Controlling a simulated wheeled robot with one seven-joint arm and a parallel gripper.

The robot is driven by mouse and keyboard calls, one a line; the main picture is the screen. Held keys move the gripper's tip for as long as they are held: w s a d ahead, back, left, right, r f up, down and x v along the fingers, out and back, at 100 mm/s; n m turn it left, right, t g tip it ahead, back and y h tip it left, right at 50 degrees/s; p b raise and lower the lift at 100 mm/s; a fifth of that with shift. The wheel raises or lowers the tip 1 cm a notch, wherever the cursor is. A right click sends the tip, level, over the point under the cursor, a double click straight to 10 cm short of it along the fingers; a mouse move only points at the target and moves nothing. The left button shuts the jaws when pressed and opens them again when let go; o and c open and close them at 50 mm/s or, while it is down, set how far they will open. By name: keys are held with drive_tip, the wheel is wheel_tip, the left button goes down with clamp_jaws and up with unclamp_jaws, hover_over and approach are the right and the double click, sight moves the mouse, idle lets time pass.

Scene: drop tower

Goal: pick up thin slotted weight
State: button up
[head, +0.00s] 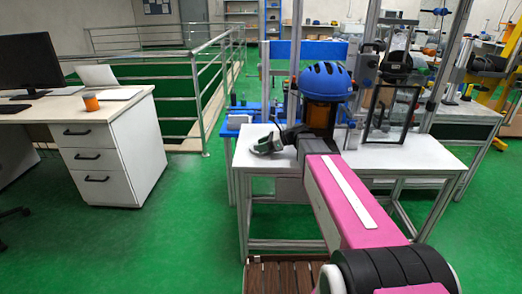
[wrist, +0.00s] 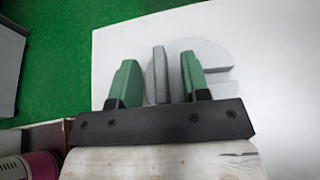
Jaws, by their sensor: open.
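In the wrist view, my gripper (wrist: 158,66) is open, with one green finger on each side of a narrow grey upright piece (wrist: 160,76). This piece looks like the thin slotted weight, and a gap shows on both sides of it. A lighter grey, rounded piece (wrist: 205,52) lies behind it on the white table top, partly hidden by the right finger. I cannot tell whether the two grey pieces touch. In the head view, my gripper (head: 266,144) is low over the left part of the white table (head: 258,161), and the weights there are too small to tell apart.
A blue helmet (head: 325,82) sits on a dark and orange stand just right of my gripper. A framed rig (head: 390,115) stands further right on the table. A desk with white drawers (head: 100,160) is at left. Green floor lies between desk and table.

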clamp_jaws()
idle(1.4)
